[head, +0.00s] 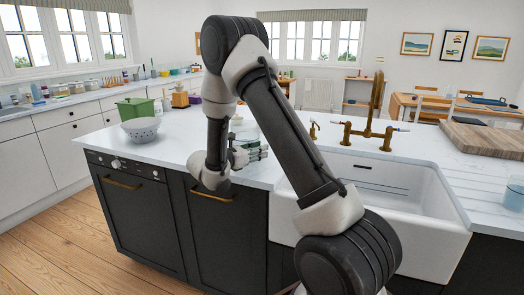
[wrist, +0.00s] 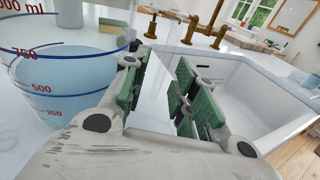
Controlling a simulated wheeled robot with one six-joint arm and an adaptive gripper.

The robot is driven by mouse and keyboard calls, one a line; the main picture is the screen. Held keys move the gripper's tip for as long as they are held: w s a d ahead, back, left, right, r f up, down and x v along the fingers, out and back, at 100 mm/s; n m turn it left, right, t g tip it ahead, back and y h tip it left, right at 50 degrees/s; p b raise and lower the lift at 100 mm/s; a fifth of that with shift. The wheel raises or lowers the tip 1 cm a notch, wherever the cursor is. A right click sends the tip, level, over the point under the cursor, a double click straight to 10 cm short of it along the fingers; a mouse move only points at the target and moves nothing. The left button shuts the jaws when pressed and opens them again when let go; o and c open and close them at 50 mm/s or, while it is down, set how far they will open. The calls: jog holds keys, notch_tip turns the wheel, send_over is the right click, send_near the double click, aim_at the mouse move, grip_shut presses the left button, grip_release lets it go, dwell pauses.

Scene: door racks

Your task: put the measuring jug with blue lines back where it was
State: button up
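The measuring jug (wrist: 65,80) fills the left of the wrist view. It is clear, with red numbers and dark blue lines, and holds pale blue liquid. Its upper rim and left side are cut off. My gripper (wrist: 162,80) has green pads and lies just right of the jug, its fingers pointing forward with a gap between them. I cannot tell whether a clear part of the jug lies in that gap. In the head view my gripper (head: 252,152) is low over the island's front edge, partly behind my arm. Clear glass (head: 244,133) shows beside it.
A white sink (head: 405,205) with a brass tap (head: 372,115) lies to the right. Another clear vessel with blue liquid (head: 514,195) stands at the right edge. A wooden board (head: 485,138) lies beyond the drainer.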

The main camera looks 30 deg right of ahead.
jog(key=v, duration=0.9)
jog(key=shift+a+r, duration=0.1)
jog(key=shift+a, duration=0.05)
jog(key=s+d+r+m+g+y, duration=0.35)
jog(key=s+r+m, duration=0.2)
jog(key=s, duration=0.35)
jog(key=s+d+r+m+g+y, duration=0.35)
jog(key=s+d+m, duration=0.2)
jog(key=s, duration=0.35)
jog(key=s+a+r+m+t+y, duration=0.1)
jog(key=s+a+m+t+y, duration=0.2)
jog(key=s, duration=0.4)
jog(key=s+a+r+m+t+y, duration=0.2)
jog(key=s+a+m+t+y, duration=0.2)
jog(key=s+a+m+y, duration=0.1)
jog(key=s+m+y, duration=0.1)
jog(key=s, duration=0.1)
jog(key=shift+s+a+m, duration=0.2)
jog(key=shift+s+m, duration=0.1)
